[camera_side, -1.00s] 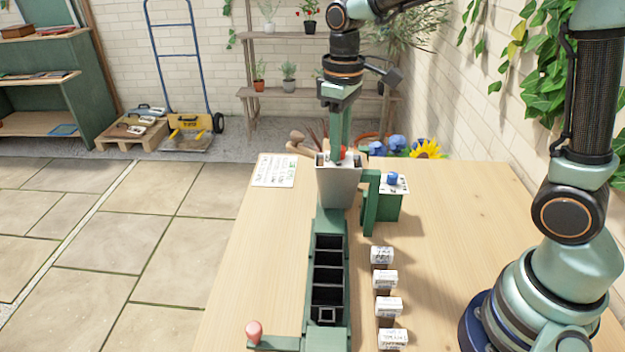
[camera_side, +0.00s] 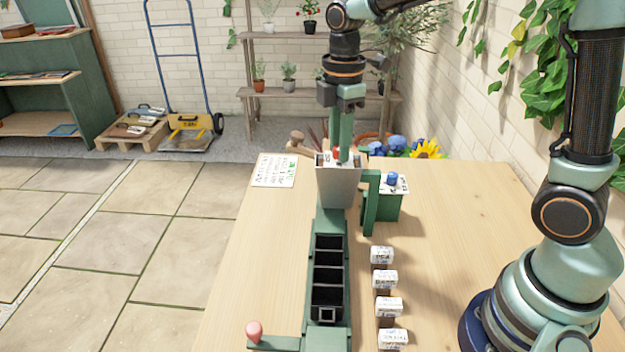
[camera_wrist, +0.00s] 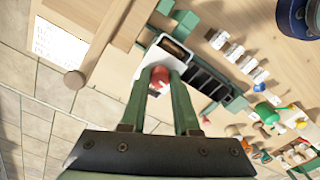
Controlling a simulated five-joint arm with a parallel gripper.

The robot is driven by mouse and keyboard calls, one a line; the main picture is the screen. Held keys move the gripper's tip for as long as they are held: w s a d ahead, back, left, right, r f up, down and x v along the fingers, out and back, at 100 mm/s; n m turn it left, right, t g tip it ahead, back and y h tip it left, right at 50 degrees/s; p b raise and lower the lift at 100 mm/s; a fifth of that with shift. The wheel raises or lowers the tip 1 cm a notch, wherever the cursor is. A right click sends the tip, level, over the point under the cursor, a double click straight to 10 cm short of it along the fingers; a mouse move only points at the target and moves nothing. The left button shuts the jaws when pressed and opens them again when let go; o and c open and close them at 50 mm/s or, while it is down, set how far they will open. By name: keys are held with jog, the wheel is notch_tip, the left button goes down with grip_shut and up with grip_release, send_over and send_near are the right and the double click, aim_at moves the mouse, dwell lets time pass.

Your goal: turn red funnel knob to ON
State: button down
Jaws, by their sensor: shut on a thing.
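The red funnel knob (camera_wrist: 159,76) sits on the pale grey funnel box (camera_side: 338,187), at the far end of the green track. In the side view only a sliver of red shows beside the fingers. My gripper (camera_side: 342,158) points straight down at the top of the funnel box. In the wrist view my gripper (camera_wrist: 163,84) has its two green fingers on either side of the red knob, shut on it. The fingers hide part of the knob and its markings, so I cannot read its setting.
A green box with a blue knob (camera_side: 392,179) stands right of the funnel. Several white-labelled blocks (camera_side: 386,279) line the right of the track (camera_side: 328,270). A pink-knobbed lever (camera_side: 254,331) is at the front left. A written card (camera_side: 275,170) lies at the back left.

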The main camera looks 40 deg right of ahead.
jog(key=shift+r+n, duration=0.1)
jog(key=shift+n, duration=1.5)
jog(key=c, duration=0.6)
grip_release()
jog(key=shift+c, duration=0.2)
notch_tip(320, 180, up, 12)
